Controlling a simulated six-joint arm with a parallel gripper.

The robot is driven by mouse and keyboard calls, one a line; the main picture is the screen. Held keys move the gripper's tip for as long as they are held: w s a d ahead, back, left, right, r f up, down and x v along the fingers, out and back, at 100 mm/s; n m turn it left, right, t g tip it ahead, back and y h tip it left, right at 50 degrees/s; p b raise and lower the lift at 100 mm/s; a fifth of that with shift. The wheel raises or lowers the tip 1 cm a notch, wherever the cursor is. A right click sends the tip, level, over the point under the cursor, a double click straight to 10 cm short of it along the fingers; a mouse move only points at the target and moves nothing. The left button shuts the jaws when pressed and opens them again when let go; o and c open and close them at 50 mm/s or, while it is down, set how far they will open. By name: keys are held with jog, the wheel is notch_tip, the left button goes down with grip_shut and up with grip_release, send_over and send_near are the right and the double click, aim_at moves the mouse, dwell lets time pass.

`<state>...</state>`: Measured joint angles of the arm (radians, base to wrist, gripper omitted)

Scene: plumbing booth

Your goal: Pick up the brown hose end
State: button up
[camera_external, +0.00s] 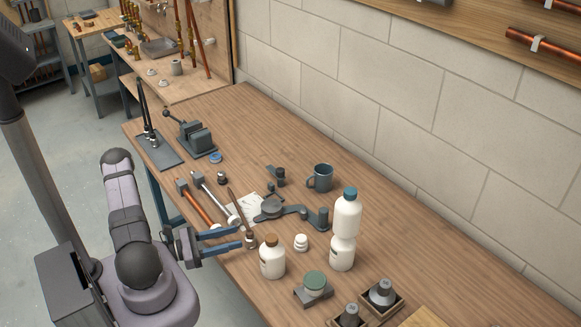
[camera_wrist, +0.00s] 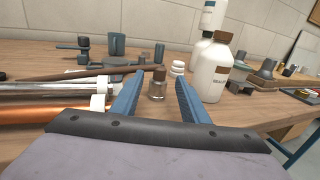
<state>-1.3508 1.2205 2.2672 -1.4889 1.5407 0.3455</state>
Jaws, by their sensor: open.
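A long thin brown hose (camera_external: 238,208) lies at the table's near edge in the external view. It runs in from the left in the wrist view (camera_wrist: 90,73). At its near end is a small upright piece with a brown top and metallic lower part (camera_external: 251,240), also seen in the wrist view (camera_wrist: 158,86). I cannot tell whether the hose joins it. My gripper (camera_external: 241,237) is open at the table edge, its blue fingers pointing over the table. In the wrist view the upright piece shows between the fingertips (camera_wrist: 160,88), with no clear contact.
A white bottle with a brown cap (camera_external: 272,260) stands close to the right of my gripper, a small white jar (camera_external: 301,243) beyond it. A copper pipe (camera_external: 197,206) and a silver pipe (camera_external: 212,195) lie left. A taller teal-capped bottle (camera_external: 347,215) and a mug (camera_external: 320,178) stand farther back.

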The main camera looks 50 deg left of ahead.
aim_at(250, 238)
jog(key=shift+x, duration=1.9)
grip_shut()
